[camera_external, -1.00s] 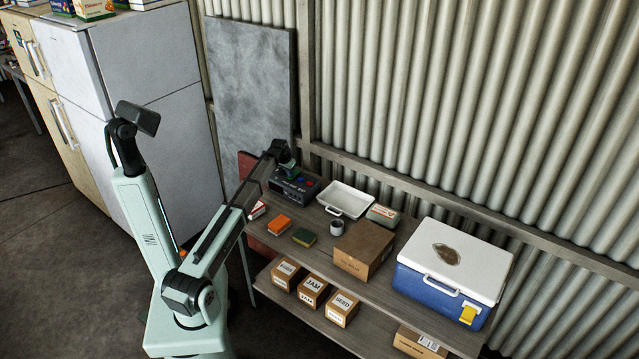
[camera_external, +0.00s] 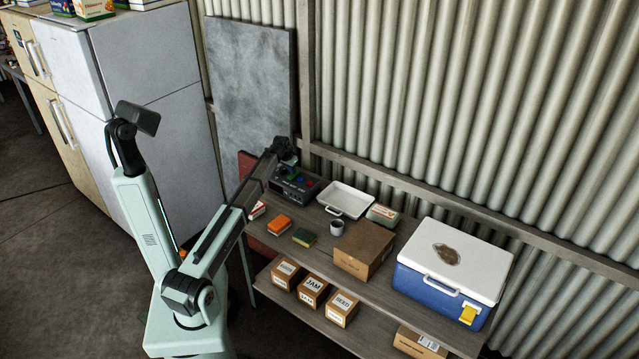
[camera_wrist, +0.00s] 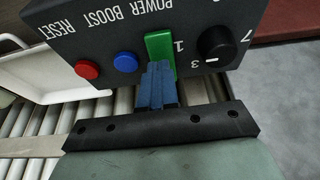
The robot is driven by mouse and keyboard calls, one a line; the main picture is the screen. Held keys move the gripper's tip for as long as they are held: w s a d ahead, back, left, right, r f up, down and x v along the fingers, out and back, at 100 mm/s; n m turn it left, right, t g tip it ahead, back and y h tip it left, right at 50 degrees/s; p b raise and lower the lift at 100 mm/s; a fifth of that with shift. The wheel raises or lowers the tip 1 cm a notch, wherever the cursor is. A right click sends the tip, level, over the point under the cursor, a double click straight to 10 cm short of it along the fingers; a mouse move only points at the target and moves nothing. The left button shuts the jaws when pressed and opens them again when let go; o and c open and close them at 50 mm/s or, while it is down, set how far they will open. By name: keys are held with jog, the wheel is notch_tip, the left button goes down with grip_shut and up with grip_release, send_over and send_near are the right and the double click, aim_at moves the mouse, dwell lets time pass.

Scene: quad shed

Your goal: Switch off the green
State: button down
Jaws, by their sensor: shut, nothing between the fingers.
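The green switch (camera_wrist: 160,50) is a rocker on the dark control box (camera_wrist: 95,22), which has POWER, BOOST and RESET lettering that appears upside down in the wrist view. My gripper (camera_wrist: 157,75) is shut and empty. Its blue fingertips are at the lower part of the green switch and cover some of it. I cannot tell whether they touch it. In the external view the control box (camera_external: 296,187) stands at the far left end of the bench, with my gripper (camera_external: 288,163) over its back edge. The switch's own tilt is unclear.
A blue button (camera_wrist: 125,62), a red button (camera_wrist: 87,69) and a black knob (camera_wrist: 216,44) flank the switch. A white tray (camera_external: 346,199) stands right of the box. A grey cup, sponges, cartons and a blue cooler (camera_external: 437,293) occupy the bench.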

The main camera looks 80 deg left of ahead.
aim_at(292, 177)
jog(key=v, duration=0.4)
jog(key=shift+w+a+r, duration=0.1)
jog(key=shift+w+a, duration=0.15)
jog(key=shift+a, duration=0.05)
jog(key=s+d+v, duration=0.1)
jog(key=v, duration=0.8)
jog(key=shift+s+d, duration=0.2)
jog(key=shift+d, duration=0.05)
jog(key=shift+r, duration=0.1)
